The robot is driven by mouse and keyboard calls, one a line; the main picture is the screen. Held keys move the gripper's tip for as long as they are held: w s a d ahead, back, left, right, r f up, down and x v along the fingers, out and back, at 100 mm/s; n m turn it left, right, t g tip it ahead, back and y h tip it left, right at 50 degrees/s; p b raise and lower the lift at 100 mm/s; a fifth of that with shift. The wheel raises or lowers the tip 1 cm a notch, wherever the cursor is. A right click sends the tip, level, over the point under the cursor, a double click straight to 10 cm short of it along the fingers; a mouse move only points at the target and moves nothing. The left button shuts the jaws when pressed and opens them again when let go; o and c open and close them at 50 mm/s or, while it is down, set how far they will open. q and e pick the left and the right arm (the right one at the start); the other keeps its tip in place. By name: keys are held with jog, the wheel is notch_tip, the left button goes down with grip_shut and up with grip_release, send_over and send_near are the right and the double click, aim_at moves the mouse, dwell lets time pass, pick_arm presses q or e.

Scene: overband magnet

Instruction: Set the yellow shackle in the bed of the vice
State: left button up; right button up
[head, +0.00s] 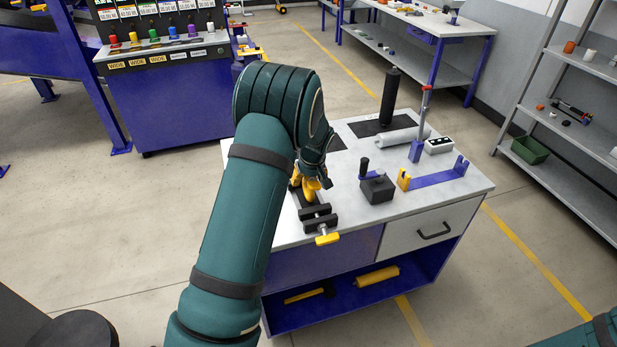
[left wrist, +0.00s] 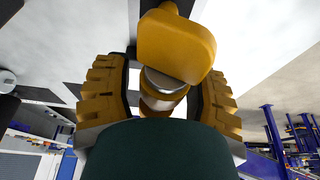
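The vice (head: 318,216) is dark, with a yellow handle (head: 327,239) at its near end, at the bench's left front edge. My left gripper (head: 311,182) points down over its far end. In the left wrist view the yellow shackle (left wrist: 178,46) is between the ribbed yellow finger pads of my left gripper (left wrist: 163,95). A silver collar and a darker orange part show below its yellow block. Pale gaps show on both sides, so the fingers look open around it. In the head view, yellow parts of shackle and fingers run together; the contact underneath is hidden. My right gripper is out of view.

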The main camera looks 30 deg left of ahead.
pick_arm(q)
jog(key=v, duration=1.2)
dwell(0.5)
